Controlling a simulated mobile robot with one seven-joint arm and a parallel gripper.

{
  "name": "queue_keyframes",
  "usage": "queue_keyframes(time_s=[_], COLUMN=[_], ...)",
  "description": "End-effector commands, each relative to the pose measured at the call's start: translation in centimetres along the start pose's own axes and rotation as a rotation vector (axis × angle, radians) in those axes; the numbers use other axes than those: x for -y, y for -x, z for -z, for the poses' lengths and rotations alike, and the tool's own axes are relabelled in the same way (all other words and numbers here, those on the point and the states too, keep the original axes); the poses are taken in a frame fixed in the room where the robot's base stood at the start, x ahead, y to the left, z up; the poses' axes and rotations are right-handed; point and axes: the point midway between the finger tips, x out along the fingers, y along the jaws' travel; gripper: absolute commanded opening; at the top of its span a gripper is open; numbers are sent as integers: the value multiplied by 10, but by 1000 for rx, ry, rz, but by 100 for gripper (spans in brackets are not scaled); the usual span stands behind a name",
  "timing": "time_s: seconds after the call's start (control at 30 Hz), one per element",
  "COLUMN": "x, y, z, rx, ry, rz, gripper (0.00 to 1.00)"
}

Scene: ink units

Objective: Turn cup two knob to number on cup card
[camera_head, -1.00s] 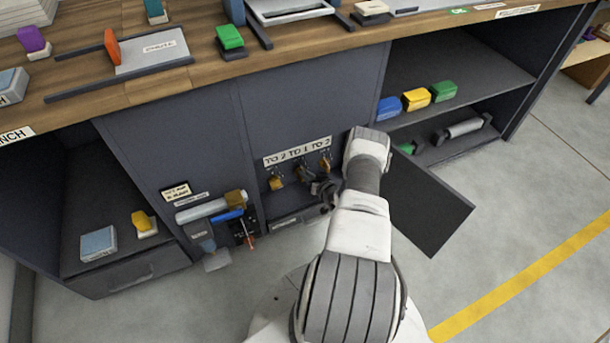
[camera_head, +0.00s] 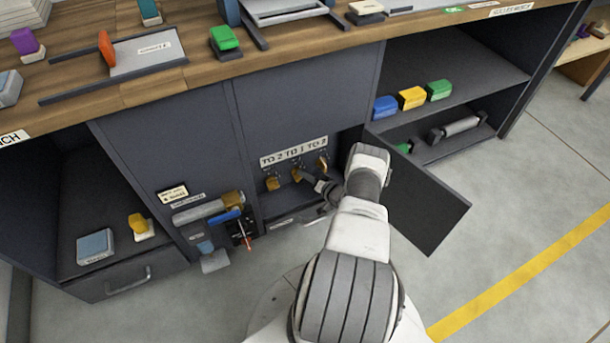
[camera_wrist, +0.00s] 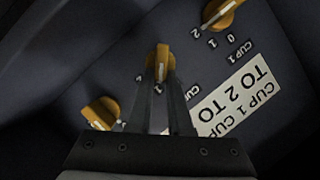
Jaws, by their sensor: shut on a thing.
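Three yellow knobs sit on the dark panel inside the cabinet. The middle knob (camera_head: 297,175) lies between the left knob (camera_head: 272,183) and the right knob (camera_head: 321,163). In the wrist view, my gripper (camera_wrist: 164,82) is shut on the middle knob (camera_wrist: 160,56), a finger on each side. The fingers hide part of its dial. Another knob (camera_wrist: 224,12) at the top right has 2, 0, 1 and "CUP 1" beside it. A third knob (camera_wrist: 101,112) is at lower left. The white card (camera_head: 294,151) above the knobs shows "CUP 1 TO 2" in the wrist view (camera_wrist: 240,92); the rest is partly cut off.
An open dark door (camera_head: 425,205) stands right of the knobs, close beside my arm. To the left are a grey cylinder (camera_head: 200,210) and a blue handle (camera_head: 227,215). The wooden worktop (camera_head: 200,78) overhangs above. Floor is clear on the right.

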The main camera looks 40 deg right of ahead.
Motion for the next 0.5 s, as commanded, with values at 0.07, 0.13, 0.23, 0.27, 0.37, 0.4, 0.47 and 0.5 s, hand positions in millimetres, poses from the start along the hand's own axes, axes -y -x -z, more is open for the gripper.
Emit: queue_keyframes(time_s=[0.07, 0.13, 0.23, 0.27, 0.37, 0.4, 0.47, 0.5], x=[0, 0, 0, 0, 0, 0, 0, 0], y=[-1, -1, -1, -1, -1, -1, -1, 0], z=[2, 2, 2, 2, 1, 1, 1, 1], rx=[-4, -4, -4, -4, -3, -3, -2, -2], ry=[1, 1, 1, 2, 1, 1, 1, 1], rz=[1, 0, 0, 0, 0, 0, 0, 0], gripper=[0, 0, 23, 28, 46, 48, 48, 48])
